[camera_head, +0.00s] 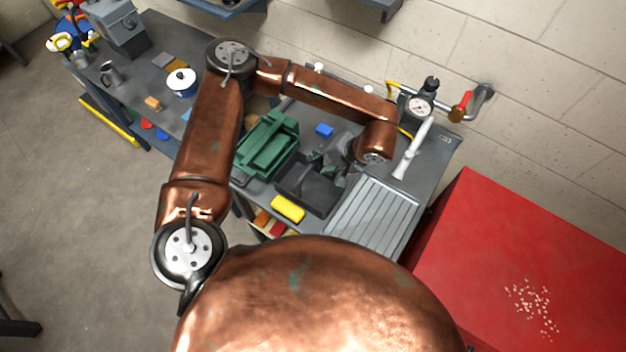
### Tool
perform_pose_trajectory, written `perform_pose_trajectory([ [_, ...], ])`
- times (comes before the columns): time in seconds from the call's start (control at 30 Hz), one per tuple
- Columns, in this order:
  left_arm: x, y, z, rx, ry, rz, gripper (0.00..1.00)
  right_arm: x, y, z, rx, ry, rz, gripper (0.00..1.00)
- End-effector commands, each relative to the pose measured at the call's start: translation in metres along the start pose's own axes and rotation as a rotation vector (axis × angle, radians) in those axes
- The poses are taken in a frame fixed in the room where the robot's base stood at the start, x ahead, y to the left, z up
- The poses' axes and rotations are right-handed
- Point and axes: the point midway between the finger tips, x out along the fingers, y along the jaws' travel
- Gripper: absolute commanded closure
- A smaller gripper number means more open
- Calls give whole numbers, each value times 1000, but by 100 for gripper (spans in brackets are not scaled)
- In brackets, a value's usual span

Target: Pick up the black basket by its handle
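The black basket (308,192) sits on the grey workbench, between a green case and a grey ridged panel. My copper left arm reaches over the bench from the left. Its dark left gripper (335,166) is at the basket's far right side, low and close above it. The fingers blend with the dark basket, so I cannot tell whether they touch it or are open or shut. The basket's handle is not clearly visible. My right gripper is not in view.
The ridged panel (372,216) lies right. A gauge (419,107) with pipes is by the wall. A red cabinet (520,250) stands right.

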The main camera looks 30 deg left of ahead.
Motion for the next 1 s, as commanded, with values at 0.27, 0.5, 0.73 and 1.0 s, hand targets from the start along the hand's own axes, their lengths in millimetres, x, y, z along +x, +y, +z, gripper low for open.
perform_pose_trajectory([
  [0.27, 30, 0, 5, 2, -5, 3, 66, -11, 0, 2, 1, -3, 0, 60],
  [0.5, 63, 0, 8, -1, -5, 4, 66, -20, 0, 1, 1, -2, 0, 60],
  [0.73, 70, 1, 8, -1, -4, 5, 66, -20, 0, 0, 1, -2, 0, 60],
  [1.0, 70, 1, 8, -1, -4, 5, 79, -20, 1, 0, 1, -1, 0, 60],
])
